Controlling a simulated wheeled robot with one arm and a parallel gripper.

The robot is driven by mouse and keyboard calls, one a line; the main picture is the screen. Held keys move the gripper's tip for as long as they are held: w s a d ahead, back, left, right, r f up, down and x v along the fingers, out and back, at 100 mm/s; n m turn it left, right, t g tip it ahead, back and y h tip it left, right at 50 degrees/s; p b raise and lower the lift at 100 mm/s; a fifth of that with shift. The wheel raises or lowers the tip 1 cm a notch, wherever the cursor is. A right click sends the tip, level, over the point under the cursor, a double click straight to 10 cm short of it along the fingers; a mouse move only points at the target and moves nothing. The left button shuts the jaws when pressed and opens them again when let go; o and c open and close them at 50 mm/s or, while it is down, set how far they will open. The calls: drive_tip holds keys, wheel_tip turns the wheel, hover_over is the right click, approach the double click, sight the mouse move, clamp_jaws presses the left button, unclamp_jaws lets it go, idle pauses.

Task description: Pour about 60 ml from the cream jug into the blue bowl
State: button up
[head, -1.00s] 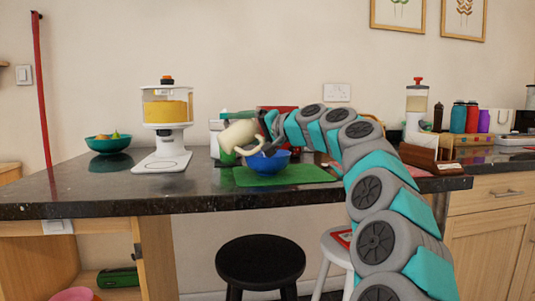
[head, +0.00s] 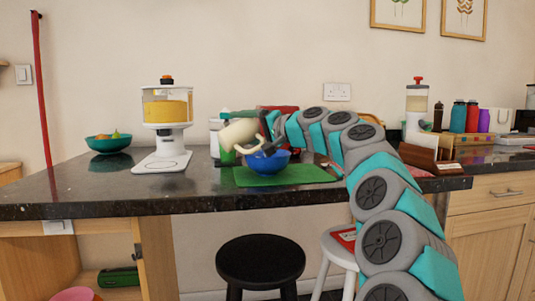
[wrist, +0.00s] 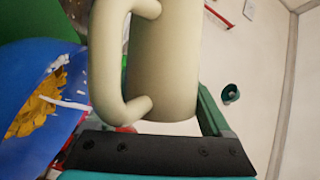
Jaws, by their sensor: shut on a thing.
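The cream jug (head: 240,133) is held in the air, strongly tilted, above and to the left of the blue bowl (head: 268,164). My gripper (head: 263,132) is shut on the jug from its right side. In the head view the jug's handle points down towards the bowl. In the wrist view the jug (wrist: 165,70) fills the middle, with its handle on the left. The blue bowl (wrist: 25,85) is at the left there, with yellow-orange pieces inside. The jug's mouth is not clearly visible, and I cannot see any stream.
The bowl stands on a green mat (head: 300,177) on the dark counter (head: 90,190). A white dispenser (head: 165,130) with yellow contents stands to the left. A teal fruit bowl (head: 108,144) is farther left. A black stool (head: 260,262) stands in front.

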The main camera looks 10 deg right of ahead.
drive_tip(key=shift+r, duration=0.15)
idle(0.3)
drive_tip(key=shift+f+n+h+b, duration=0.4)
drive_tip(key=shift+f+n+b, duration=0.2)
drive_tip(key=shift+n+b, duration=0.2)
drive_tip(key=shift+s+a+r+n+g+h+p, duration=0.1)
drive_tip(key=shift+a+r+n+g+h+p, duration=0.2)
drive_tip(key=shift+r+n+h+p, duration=0.35)
drive_tip(key=shift+a+f+n+b, duration=0.15)
drive_tip(key=shift+f+n+b, duration=0.15)
drive_tip(key=shift+n+b, duration=0.4)
drive_tip(key=shift+s+a+f+n, duration=0.1)
drive_tip(key=shift+a+n, duration=0.05)
drive_tip(key=shift+n, duration=0.1)
drive_tip(key=shift+s+a+h, duration=0.1)
drive_tip(key=shift+a+h, duration=0.1)
drive_tip(key=shift+h, duration=0.05)
